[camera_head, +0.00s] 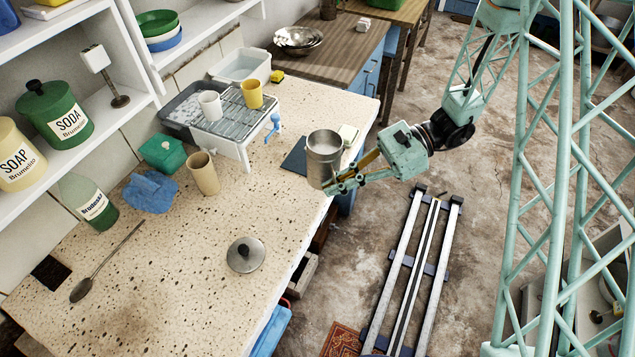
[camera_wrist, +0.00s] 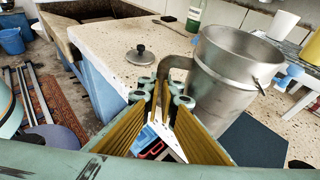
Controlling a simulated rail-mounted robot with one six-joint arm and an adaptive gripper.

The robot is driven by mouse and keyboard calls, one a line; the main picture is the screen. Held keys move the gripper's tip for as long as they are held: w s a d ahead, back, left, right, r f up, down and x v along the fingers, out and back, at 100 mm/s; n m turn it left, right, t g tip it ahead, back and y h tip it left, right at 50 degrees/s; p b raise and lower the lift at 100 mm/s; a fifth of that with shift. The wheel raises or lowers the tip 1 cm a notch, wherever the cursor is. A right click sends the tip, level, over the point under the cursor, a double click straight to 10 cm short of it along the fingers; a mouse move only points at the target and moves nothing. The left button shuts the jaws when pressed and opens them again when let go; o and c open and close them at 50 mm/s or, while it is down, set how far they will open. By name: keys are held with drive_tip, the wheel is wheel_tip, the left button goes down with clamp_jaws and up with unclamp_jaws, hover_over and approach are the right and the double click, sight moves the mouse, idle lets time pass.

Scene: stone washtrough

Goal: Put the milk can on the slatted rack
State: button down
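The milk can (camera_head: 323,160) is a grey metal can, upright and without a lid, at the counter's right edge beside a dark mat. In the wrist view the can (camera_wrist: 225,80) has a curved side handle (camera_wrist: 178,68) that runs down between my fingertips. My gripper (camera_head: 345,180) is closed around this handle; its yellow-padded fingers converge there in the wrist view (camera_wrist: 163,100). The can appears raised above the counter. The slatted rack (camera_head: 225,122) stands at the back of the counter, with a white cup (camera_head: 210,105) and a yellow cup (camera_head: 252,93) on it.
A tan cup (camera_head: 203,173), green box (camera_head: 163,153) and blue cloth (camera_head: 150,191) lie left of the rack's front. A lid (camera_head: 246,254) and a spoon (camera_head: 105,262) lie on the otherwise clear front counter.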

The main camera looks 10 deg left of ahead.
drive_tip(key=w+d+f+m+t, duration=0.2)
drive_tip(key=w+d+m+t, duration=0.2)
drive_tip(key=w+d, duration=0.3)
drive_tip(key=w+d+f+m+t+h, duration=0.1)
drive_tip(key=w+d+f+m+t, duration=0.2)
drive_tip(key=w+d, duration=0.5)
drive_tip(key=w+d+f+m+t, duration=0.3)
drive_tip(key=w+d+m+t, duration=0.2)
drive_tip(key=w+d, duration=0.3)
drive_tip(key=shift+d+m+t, duration=0.3)
drive_tip(key=shift+d+t, duration=0.6)
drive_tip(key=shift+d, duration=0.15)
drive_tip(key=shift+s, duration=0.1)
